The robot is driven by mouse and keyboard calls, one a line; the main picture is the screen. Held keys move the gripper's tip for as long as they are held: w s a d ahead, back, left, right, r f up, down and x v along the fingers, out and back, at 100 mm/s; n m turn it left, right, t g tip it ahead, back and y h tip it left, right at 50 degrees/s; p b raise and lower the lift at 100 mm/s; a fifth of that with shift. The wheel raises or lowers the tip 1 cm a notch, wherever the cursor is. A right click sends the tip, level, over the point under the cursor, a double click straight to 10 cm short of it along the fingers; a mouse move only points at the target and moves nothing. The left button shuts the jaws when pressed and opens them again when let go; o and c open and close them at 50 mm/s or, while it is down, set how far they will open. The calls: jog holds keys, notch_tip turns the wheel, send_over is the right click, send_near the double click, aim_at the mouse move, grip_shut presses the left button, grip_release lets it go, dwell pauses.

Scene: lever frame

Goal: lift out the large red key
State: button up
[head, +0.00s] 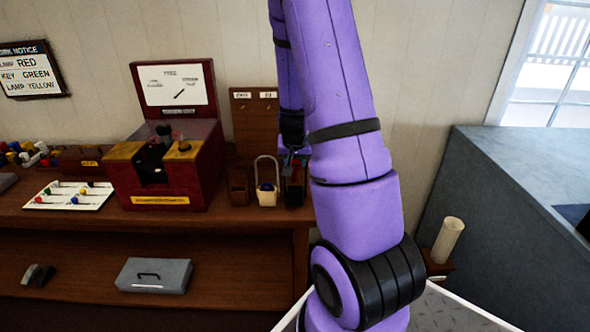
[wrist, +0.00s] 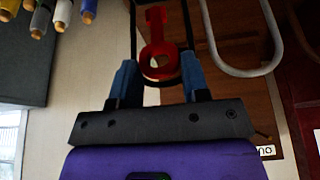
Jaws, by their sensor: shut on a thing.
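The large red key (wrist: 159,55) shows in the wrist view, its ring-shaped end between the two blue fingers of my gripper (wrist: 158,76) and its shaft running toward the top of the picture. My gripper is shut on it. A thin black hoop passes close around the key, near the fingertips. In the head view my gripper (head: 293,152) is over the dark holder (head: 294,192) at the right of the row, and a little red shows below it. My arm hides part of this area. I cannot tell how deep the key sits in the holder.
A brown holder (head: 239,185) and the red lever box (head: 165,170) stand further left. A brown backboard (head: 254,118) rises close behind. A white tray (head: 68,195) is at far left.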

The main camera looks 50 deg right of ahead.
jog(key=shift+r, duration=4.65)
